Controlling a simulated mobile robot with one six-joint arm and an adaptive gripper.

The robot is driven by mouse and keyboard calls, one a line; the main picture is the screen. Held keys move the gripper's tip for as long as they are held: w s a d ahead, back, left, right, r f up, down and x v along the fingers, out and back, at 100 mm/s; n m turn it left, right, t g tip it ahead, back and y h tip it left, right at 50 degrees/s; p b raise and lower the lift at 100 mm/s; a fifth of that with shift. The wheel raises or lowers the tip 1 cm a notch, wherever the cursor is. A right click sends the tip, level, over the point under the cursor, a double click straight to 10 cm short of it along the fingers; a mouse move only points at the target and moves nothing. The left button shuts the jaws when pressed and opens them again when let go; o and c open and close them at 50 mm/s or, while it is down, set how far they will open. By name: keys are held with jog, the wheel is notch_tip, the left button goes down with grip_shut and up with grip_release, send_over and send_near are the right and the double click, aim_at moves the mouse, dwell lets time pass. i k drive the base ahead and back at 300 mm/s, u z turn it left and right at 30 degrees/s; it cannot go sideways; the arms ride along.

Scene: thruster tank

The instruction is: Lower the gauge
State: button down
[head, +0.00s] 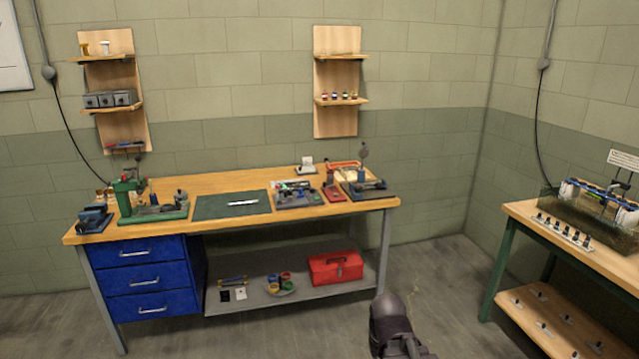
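I cannot pick out the gauge for sure. A small round grey head on a thin post (364,151) stands at the right end of the workbench, above a dark base plate (368,190), and may be a dial gauge. It is too small to read. A glass tank (590,215) stands on the right-hand table and holds a row of blue and dark parts; its inside is hard to make out. A dark rounded part of my arm shows at the bottom centre, well in front of the workbench. My gripper's fingers do not show.
The wooden workbench (225,182) has a green press (130,200), a green mat (215,206) and small tools on it. A red toolbox (335,267) sits on its lower shelf. A white rack (562,232) lies beside the tank. Floor is clear between the tables.

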aim_at(363, 153)
jog(key=z, duration=0.1)
jog(key=i, duration=2.75)
jog(key=z, duration=0.1)
